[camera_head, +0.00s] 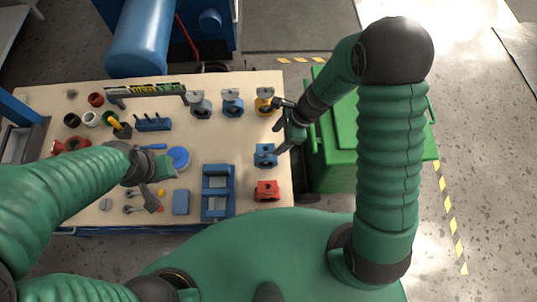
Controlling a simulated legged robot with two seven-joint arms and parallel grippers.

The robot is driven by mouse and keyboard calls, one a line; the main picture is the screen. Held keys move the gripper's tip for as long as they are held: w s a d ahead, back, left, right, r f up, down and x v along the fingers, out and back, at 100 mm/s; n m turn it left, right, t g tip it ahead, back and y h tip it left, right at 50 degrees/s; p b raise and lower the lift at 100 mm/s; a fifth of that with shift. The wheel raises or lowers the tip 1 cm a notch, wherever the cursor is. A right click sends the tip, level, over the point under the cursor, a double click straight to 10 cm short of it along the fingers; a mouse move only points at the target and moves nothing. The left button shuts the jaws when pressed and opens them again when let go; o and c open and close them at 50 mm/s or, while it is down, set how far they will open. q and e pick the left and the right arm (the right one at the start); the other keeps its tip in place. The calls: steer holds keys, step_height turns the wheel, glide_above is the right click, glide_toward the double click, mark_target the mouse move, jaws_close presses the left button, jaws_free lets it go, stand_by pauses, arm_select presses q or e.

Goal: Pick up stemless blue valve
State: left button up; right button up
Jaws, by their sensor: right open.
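A small blue valve (265,155) stands near the right edge of the table. A second blue valve (232,102) stands in the back row, between a grey valve (200,104) and a yellow valve (265,101). Whether either blue valve has a stem is too small to tell. My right gripper (281,128) is open and empty at the table's right edge, with one finger near the yellow valve and the other near the front blue valve. Contact cannot be told. My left gripper (157,179) is over the left-middle of the table; its jaw opening is unclear.
A red valve (267,190) stands in front of the front blue valve, beside a blue frame-like holder (218,192). A blue disc (178,158) and small parts lie near my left gripper. A green bin (335,150) stands right of the table. Bare tabletop (225,140) lies mid-table.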

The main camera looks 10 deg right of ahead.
mark_target(270, 151)
steer(key=x, duration=0.6)
steer(key=s+x, duration=0.1)
steer(key=x, duration=0.2)
steer(key=shift+a+b, duration=0.1)
steer(key=shift+b, duration=0.2)
steer(key=x, duration=0.2)
steer(key=w+x, duration=0.1)
steer(key=x, duration=0.2)
steer(key=shift+f+p, duration=0.2)
steer(key=shift+p, duration=0.2)
steer(key=shift+f, duration=0.2)
steer(key=shift+s, duration=0.15)
steer(key=shift+c, duration=0.9)
arm_select(q)
steer(key=shift+s+r, duration=0.25)
steer(key=shift+s, duration=0.35)
arm_select(e)
jaws_close()
